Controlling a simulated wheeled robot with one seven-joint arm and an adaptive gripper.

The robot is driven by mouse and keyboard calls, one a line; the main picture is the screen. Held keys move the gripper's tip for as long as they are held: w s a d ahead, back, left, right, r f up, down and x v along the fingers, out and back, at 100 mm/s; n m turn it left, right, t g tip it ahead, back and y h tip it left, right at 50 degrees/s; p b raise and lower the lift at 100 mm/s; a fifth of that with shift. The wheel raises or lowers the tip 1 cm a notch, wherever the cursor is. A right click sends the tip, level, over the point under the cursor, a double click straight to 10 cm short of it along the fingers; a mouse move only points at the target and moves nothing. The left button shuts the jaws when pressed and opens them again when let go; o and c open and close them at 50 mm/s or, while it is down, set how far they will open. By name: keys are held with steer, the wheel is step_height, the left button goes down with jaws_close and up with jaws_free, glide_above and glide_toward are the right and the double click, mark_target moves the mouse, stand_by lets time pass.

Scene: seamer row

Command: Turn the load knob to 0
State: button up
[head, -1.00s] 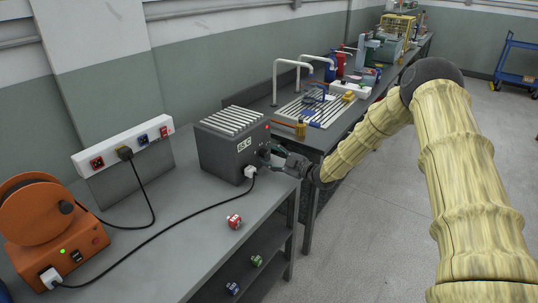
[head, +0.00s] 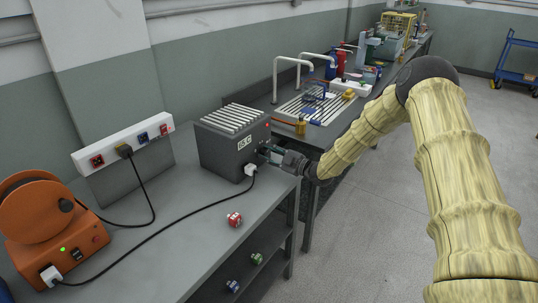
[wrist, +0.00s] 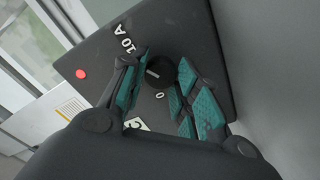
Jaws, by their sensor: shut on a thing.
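The load box (head: 225,150) is dark grey with a ribbed top and stands on the near bench. In the wrist view, its face (wrist: 185,35) shows a round black load knob (wrist: 160,72) with a light pointer mark, with "10 A" printed on one side and "0" on another. My gripper (head: 268,152) is at the box's front face in the head view. In the wrist view, my teal-padded fingers (wrist: 158,85) stand on both sides of the knob and are shut on it. I cannot tell exactly where the pointer mark points. The knob is hidden in the head view.
A white plug (head: 250,170) with a black cable sits low on the box. An orange machine (head: 50,225), a socket strip (head: 122,143) and a small red item (head: 234,219) are on the bench. A second bench with fixtures lies behind. Open floor is at the right.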

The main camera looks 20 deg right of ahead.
steer(key=shift+f, duration=0.15)
steer(key=n+b, duration=0.2)
steer(key=shift+f+b, duration=0.15)
steer(key=shift+b, duration=0.15)
steer(key=n+b, duration=0.3)
steer(key=b, duration=0.1)
steer(key=shift+a+n, duration=0.1)
steer(key=shift+n, duration=0.2)
steer(key=n+b, duration=0.6)
steer(key=b, duration=0.2)
steer(key=shift+f, duration=0.2)
steer(key=n+b, duration=0.7)
steer(key=b, duration=0.2)
steer(key=shift+f+b, duration=0.15)
steer(key=shift+b, duration=0.25)
steer(key=n+b, duration=0.4)
steer(key=b, duration=0.1)
steer(key=shift+b, duration=0.35)
steer(key=shift+r+n+b, duration=0.25)
steer(key=shift+n+b, duration=0.25)
steer(key=shift+n, duration=0.1)
